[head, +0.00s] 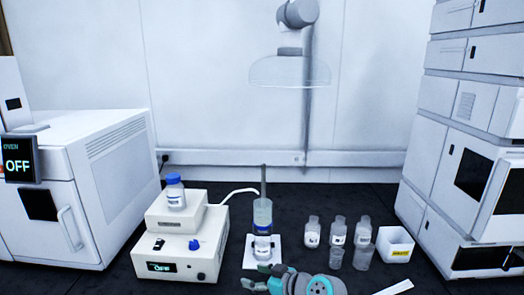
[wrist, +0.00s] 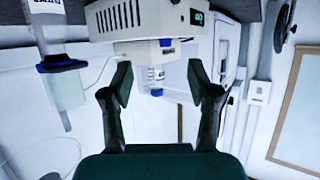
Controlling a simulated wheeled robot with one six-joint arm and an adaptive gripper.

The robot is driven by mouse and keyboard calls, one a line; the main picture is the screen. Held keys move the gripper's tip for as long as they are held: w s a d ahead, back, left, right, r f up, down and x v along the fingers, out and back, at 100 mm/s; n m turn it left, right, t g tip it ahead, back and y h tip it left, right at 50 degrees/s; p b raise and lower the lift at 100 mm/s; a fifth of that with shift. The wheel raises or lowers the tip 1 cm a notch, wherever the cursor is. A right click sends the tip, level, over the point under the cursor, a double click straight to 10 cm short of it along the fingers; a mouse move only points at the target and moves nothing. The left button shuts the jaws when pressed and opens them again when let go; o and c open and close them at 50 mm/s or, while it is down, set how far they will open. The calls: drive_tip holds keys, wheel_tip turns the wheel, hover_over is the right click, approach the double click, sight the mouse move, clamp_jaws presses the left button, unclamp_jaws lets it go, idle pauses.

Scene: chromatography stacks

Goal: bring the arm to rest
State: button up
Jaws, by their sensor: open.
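My gripper (head: 258,284) shows at the bottom edge of the head view, low in front of the white plate with the glass filter column. Part of my arm shows to its right, and the rest is cut off by the frame. In the wrist view my gripper (wrist: 160,80) has its two dark fingers spread wide, with nothing held between them. That view is upside down. A blue-capped bottle (wrist: 156,78) appears beyond the gap between the fingers. In the head view this bottle (head: 175,192) stands upright on the white box device.
The box device (head: 180,258) reads OFF. The filter column (head: 262,215) stands close behind my gripper. Several small bottles (head: 338,232) and a white bin (head: 395,245) stand to the right. An oven (head: 85,180) is left, a tall instrument stack (head: 465,150) right. A clear hood (head: 289,70) hangs above.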

drive_tip(key=s+d+f+m+t+h, duration=0.2)
drive_tip(key=s+d+f+m+h, duration=0.3)
drive_tip(key=s+f, duration=0.65)
drive_tip(key=s+d+f+m+t+h, duration=0.15)
drive_tip(key=s+d+f, duration=0.25)
drive_tip(key=s, duration=0.4)
drive_tip(key=s+d+f+m+t, duration=0.1)
drive_tip(key=s+d+f+m, duration=0.1)
drive_tip(key=s+d+f, duration=0.35)
drive_tip(key=s+d+r+h, duration=0.1)
drive_tip(key=s+r, duration=0.4)
drive_tip(key=s, duration=0.5)
drive_tip(key=s+d+r+m+t+h, duration=0.1)
drive_tip(key=s+d+r, duration=0.1)
drive_tip(key=s+r, duration=0.4)
drive_tip(key=s+d+r+t+h, duration=0.1)
drive_tip(key=s+r, duration=0.4)
drive_tip(key=s, duration=0.9)
drive_tip(key=shift+s+d+r+m+h, duration=0.35)
drive_tip(key=shift+d+h, duration=0.2)
drive_tip(key=shift+d, duration=0.2)
